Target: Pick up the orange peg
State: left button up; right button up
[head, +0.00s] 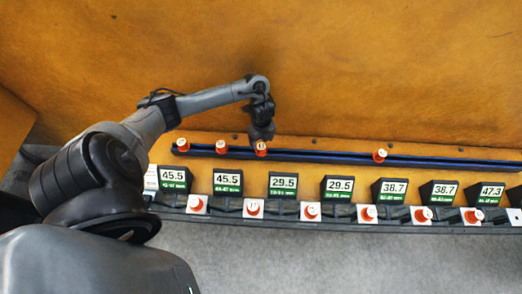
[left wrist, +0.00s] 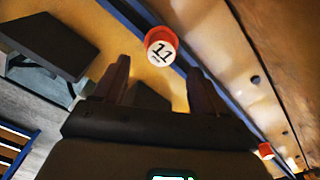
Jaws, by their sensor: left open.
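Several orange pegs with white numbered tops stand along a dark blue rail and in a lower row. My left gripper (head: 262,138) points down at one orange peg (head: 261,149) on the rail. In the left wrist view this orange peg (left wrist: 160,43) has a white top that reads 11. It lies just beyond the two fingertips of my open left gripper (left wrist: 158,66), roughly centred between them, with nothing held. Other orange pegs (head: 221,147) stand to the left on the rail, and one orange peg (head: 380,155) stands to the right. My right gripper is not in view.
The dark blue rail (head: 320,156) runs along the foot of an orange wall (head: 400,60). Dark blocks with number displays (head: 283,183) stand in a row in front. Below them, more orange pegs (head: 311,211) sit on white plates. The rail between the third and fourth pegs is clear.

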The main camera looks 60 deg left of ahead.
aim_at(261, 146)
pick_arm(q)
jog(key=shift+f, duration=0.75)
jog(key=shift+a+f, duration=0.1)
jog(key=shift+f, duration=2.55)
jog(key=c, duration=0.9)
jog(key=shift+o, duration=0.2)
jog(key=shift+r, duration=0.2)
